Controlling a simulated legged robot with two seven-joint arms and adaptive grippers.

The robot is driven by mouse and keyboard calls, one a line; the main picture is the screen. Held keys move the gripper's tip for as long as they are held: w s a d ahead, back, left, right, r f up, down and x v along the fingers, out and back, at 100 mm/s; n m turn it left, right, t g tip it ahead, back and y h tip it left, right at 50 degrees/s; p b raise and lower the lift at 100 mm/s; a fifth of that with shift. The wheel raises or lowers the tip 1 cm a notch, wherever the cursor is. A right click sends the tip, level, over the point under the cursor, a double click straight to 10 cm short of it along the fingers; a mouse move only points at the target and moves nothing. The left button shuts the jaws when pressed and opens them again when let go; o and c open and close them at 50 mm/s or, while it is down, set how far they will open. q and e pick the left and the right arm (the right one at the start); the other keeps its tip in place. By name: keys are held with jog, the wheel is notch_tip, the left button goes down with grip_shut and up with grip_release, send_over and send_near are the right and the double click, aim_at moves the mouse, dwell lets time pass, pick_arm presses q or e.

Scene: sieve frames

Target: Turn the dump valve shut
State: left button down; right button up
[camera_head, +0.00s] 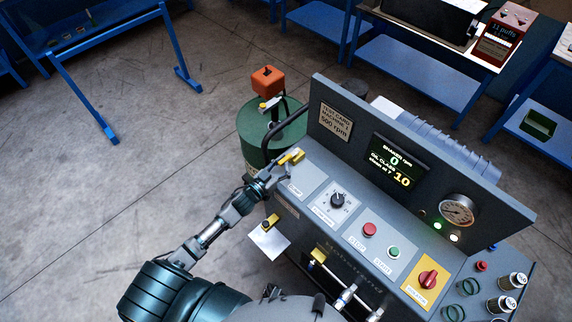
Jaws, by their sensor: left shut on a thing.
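My left gripper (276,172) reaches in from the left to the machine's left end. It is shut at a yellow handle (291,157) there, beside a small panel label that I cannot read surely. The fingers partly hide what they hold. A second yellow handle (270,221) sits on the machine's front left, above a white sheet. A third yellow handle (318,256) is on the lower front, by silver pipes. My right gripper is not in view.
The grey machine (325,150) has a dial, red and green buttons, a display reading 0 and 10, a gauge (458,211) and a red knob on yellow (428,278). A green drum (254,133) with an orange box (267,81) stands behind. Open floor lies left.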

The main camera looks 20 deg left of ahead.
pick_arm(q)
jog(key=shift+w+a+f, duration=0.1)
jog(key=shift+a+f, duration=0.1)
jog(key=shift+a, duration=0.2)
jog(key=c, duration=1)
grip_release()
jog(key=shift+c, duration=0.2)
jog(key=shift+w+a+f, duration=0.15)
jog(key=shift+a, duration=0.05)
jog(key=shift+d, duration=0.25)
jog(key=v, duration=1.2)
